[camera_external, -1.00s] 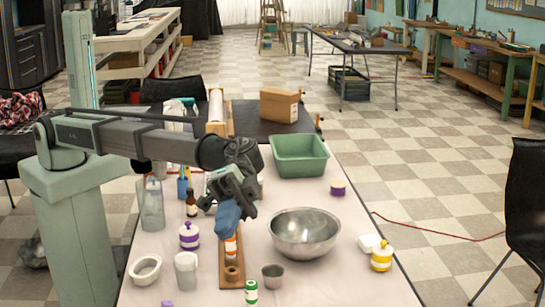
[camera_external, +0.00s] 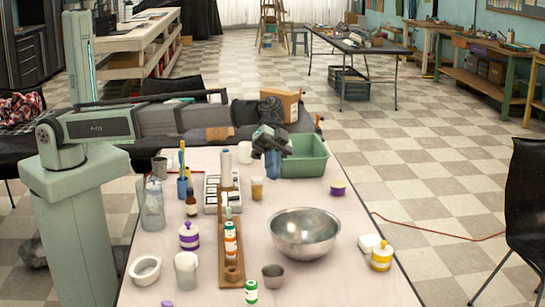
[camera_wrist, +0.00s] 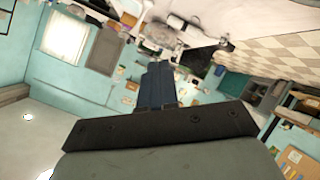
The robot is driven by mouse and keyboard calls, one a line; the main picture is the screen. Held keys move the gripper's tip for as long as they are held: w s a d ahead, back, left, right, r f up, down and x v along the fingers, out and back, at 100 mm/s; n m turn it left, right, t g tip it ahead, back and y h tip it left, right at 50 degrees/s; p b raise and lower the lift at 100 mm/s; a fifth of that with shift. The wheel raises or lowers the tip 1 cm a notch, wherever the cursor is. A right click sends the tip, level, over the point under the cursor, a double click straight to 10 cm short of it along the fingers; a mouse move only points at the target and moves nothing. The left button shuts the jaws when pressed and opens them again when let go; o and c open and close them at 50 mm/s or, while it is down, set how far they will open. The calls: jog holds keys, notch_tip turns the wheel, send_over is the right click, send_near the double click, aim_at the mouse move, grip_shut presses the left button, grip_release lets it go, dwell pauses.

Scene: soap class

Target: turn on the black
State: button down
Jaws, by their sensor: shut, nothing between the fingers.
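A white panel with several dark patches (camera_external: 211,190) lies on the pale table behind the wooden rack; it may bear switches, but is too small to tell. I cannot tell which thing the task calls the black. My gripper (camera_external: 272,163) is raised at the front left of the green bin, right of the panel, with its blue fingers pointing down. The fingers are together and hold nothing. In the wrist view the blue fingers (camera_wrist: 157,85) are closed against a tilted view of the room; the panel cannot be made out there.
A green bin (camera_external: 304,157) stands behind my gripper and a steel bowl (camera_external: 304,232) in front. The wooden rack (camera_external: 230,250) holds several small bottles. An amber-filled cup (camera_external: 257,189), brown bottle (camera_external: 191,203) and clear bottle (camera_external: 151,207) stand nearby.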

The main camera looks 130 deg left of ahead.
jog(key=s+a+f+m+g+y, duration=0.1)
jog(key=s+a+f, duration=0.2)
jog(key=s+a, duration=0.3)
jog(key=s+a+f, duration=0.3)
jog(key=s+a, duration=0.1)
jog(key=s, duration=0.3)
jog(key=m+g+y, duration=0.1)
jog(key=g, duration=0.1)
send_over(238, 195)
jog(key=d, duration=0.1)
notch_tip(238, 195, down, 4)
jog(key=shift+s+f, duration=0.15)
jog(key=shift+s, duration=0.25)
jog(key=shift+f, duration=0.15)
jog(key=shift+w+a+f, duration=0.1)
jog(key=shift+w+f, duration=0.05)
jog(key=shift+f, duration=1.25)
jog(key=shift+w+a+f, duration=0.1)
jog(key=shift+a+f, duration=0.05)
jog(key=shift+f, duration=1.3)
jog(key=shift+w+a+f, duration=0.1)
jog(key=shift+w+f, duration=0.05)
jog(key=shift+f, duration=1.25)
jog(key=shift+f, duration=0.7)
jog(key=shift+r, duration=0.25)
jog(key=shift+r, duration=0.5)
jog(key=shift+r, duration=0.1)
